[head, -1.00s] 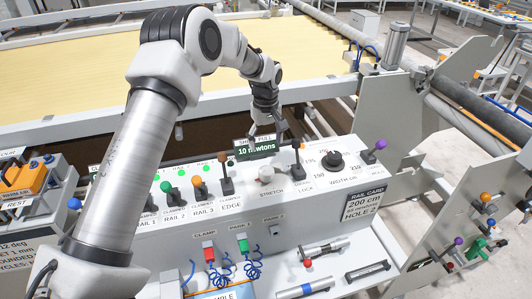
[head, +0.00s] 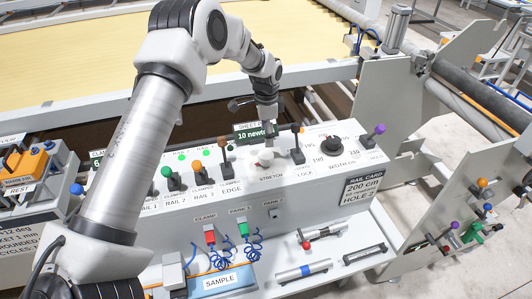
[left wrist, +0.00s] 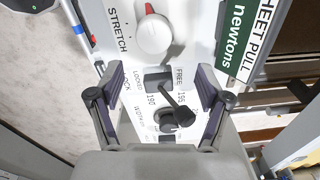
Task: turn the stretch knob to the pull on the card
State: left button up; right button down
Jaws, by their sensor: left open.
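The stretch knob (head: 264,158) is a white round knob on the control panel, above the STRETCH label. In the left wrist view the knob (left wrist: 152,38) shows a red mark on its rim and lies beyond my fingertips. My left gripper (head: 281,129) is over the panel, close to the knob and the lock lever (head: 298,148). In the left wrist view its fingers are spread and hold nothing. The sheet pull display (head: 251,134) reads 10 newtons, partly covered. The rail card (head: 362,188) reads 200 cm and hole 2; its newtons line is too small to read. My right gripper is not in view.
Several levers, including a green one (head: 167,172), stand left of the knob. The black width knob (head: 334,145) and a purple-topped lever (head: 379,130) stand right. Below the panel are coiled blue cords, a sample tray (head: 222,284) and loose tools.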

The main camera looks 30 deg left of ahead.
aim_at(266, 154)
pick_arm(q)
jog(key=f, duration=0.2)
jog(key=f+p, duration=0.1)
jog(key=f, duration=0.2)
jog(key=f+p, duration=0.1)
jog(key=f, duration=0.2)
jog(key=shift+s+f, duration=0.15)
jog(key=shift+s, duration=0.2)
jog(key=shift+f, duration=0.4)
jog(key=c, duration=1.2)
jog(key=shift+o, duration=0.2)
